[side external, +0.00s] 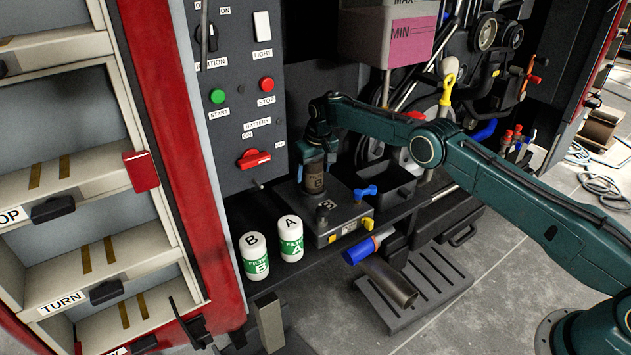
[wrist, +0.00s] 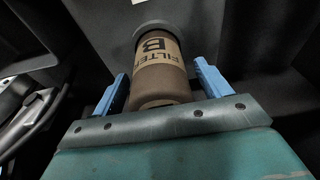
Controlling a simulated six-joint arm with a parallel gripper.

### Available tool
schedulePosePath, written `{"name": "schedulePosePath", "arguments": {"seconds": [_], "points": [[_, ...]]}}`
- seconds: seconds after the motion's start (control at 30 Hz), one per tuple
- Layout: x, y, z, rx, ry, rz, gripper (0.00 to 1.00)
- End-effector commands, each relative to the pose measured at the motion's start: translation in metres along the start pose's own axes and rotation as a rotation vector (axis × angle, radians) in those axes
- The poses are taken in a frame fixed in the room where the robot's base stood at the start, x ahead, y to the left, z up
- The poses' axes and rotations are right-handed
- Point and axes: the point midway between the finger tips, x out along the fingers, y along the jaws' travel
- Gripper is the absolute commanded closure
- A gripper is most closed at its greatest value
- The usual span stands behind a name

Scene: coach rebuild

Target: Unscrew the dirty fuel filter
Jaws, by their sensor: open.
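The dirty fuel filter is a brown canister marked B (side external: 314,182), standing upright on a grey filter block (side external: 345,214). In the wrist view the brown filter (wrist: 160,72) shows the words FILTER B and lies between the two blue fingers. My gripper (wrist: 157,85) is open, with a finger on each side of the filter and a visible gap at the right finger. In the side view my gripper (side external: 314,152) comes down over the filter from above.
Two clean white and green filters, B (side external: 255,257) and A (side external: 290,238), stand on the shelf left of the block. A blue valve handle (side external: 366,191) and a yellow part (side external: 368,224) sit on the block's right. A control panel (side external: 240,100) rises behind at the left.

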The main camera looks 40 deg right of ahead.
Motion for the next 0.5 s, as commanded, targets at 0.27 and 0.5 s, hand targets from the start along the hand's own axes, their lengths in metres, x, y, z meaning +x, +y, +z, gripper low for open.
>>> {"name": "schedulePosePath", "arguments": {"seconds": [0.27, 0.5], "points": [[-0.0002, 0.0, -0.0001, 0.0, 0.0, 0.0, 0.73], [-0.0017, 0.0004, -0.0012, -0.056, 0.003, -0.012, 0.73]]}}
